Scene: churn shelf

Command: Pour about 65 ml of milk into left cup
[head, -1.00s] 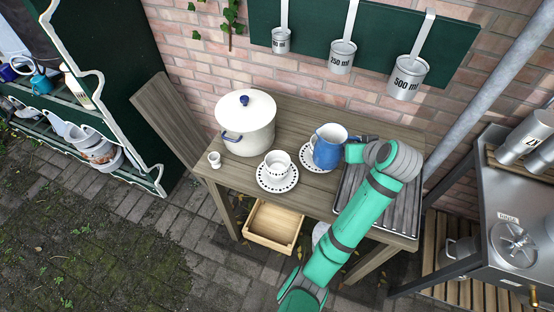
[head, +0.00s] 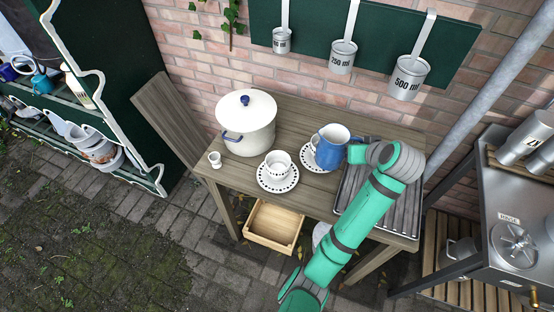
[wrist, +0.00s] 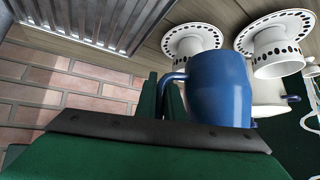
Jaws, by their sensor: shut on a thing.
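My gripper (wrist: 167,98) is shut on the handle of a blue jug (head: 329,150), which is white inside. The jug also shows in the wrist view (wrist: 222,90); it looks about upright, held over or just behind the right saucer (head: 309,160). The left cup (head: 278,163), white with dark spots, stands on its saucer (head: 264,182) left of the jug; it also shows in the wrist view (wrist: 280,52). The right cup (wrist: 191,43) stands on its saucer in the wrist view, but the jug hides it in the head view. The milk level cannot be seen.
A white lidded pot (head: 247,125) stands behind the left cup, and a small white cup (head: 215,160) at the table's left edge. A ribbed metal tray (head: 400,200) lies at the right. Measuring cans (head: 409,78) hang on the wall.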

